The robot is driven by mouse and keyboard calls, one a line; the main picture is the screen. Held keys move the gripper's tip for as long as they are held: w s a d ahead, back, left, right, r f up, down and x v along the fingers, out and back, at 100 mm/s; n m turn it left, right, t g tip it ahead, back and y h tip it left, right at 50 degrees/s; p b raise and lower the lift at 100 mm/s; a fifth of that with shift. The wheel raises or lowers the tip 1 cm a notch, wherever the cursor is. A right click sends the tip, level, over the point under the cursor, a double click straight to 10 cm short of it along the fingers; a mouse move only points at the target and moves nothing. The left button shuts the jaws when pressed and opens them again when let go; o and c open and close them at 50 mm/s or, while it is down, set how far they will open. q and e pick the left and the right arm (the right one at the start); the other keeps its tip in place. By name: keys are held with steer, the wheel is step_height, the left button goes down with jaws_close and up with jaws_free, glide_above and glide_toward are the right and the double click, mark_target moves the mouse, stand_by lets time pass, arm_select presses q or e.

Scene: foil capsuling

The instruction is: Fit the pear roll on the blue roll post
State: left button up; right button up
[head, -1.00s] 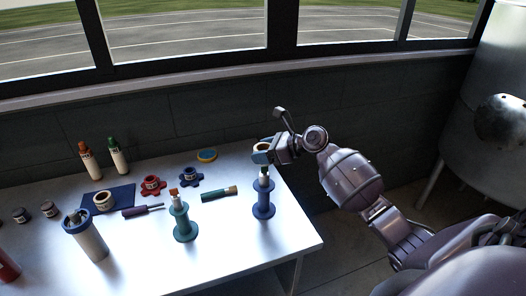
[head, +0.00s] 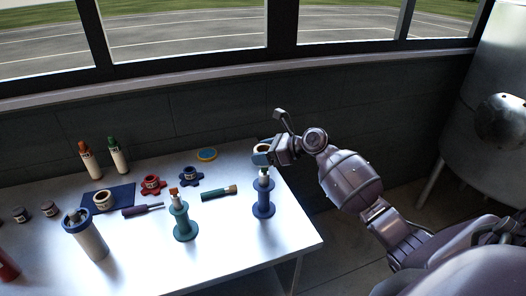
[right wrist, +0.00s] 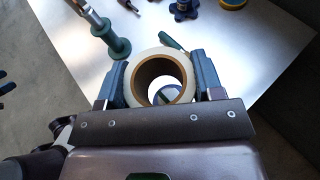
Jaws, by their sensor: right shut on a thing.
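My right gripper (head: 263,157) is shut on a cream roll with a brown core (right wrist: 138,65), taken as the pear roll; no mark on it is legible. In the right wrist view its two blue fingers (right wrist: 160,82) clasp the roll from either side. The roll is over the top of the blue roll post (head: 263,208), which stands upright at the table's right end. Part of something blue and pale shows through the core. The post's tip shows just under the gripper, and its shaft looks bare. My left gripper is not in view.
A teal post (head: 183,222) stands left of the blue one, with a green-handled brush (head: 219,193) between them. Another roll (head: 103,201) rests on a blue mat (head: 124,193). A blue-topped cylinder (head: 90,240), bottles and small jars stand farther left. The table's front right is clear.

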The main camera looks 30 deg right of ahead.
mark_target(263, 175)
arm_select(q)
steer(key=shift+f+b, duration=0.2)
steer(key=shift+b, duration=0.1)
arm_select(e)
steer(key=shift+f, duration=2.1)
arm_select(q)
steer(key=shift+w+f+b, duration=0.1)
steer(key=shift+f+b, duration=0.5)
steer(key=shift+b, duration=0.1)
arm_select(e)
steer(key=shift+f, duration=2.3)
steer(key=o, duration=1)
steer(key=v, duration=0.3)
steer(key=shift+s+d, duration=0.1)
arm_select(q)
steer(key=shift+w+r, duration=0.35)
arm_select(e)
steer(key=v, duration=0.7)
steer(key=shift+s+d, duration=0.15)
steer(key=shift+s, duration=0.05)
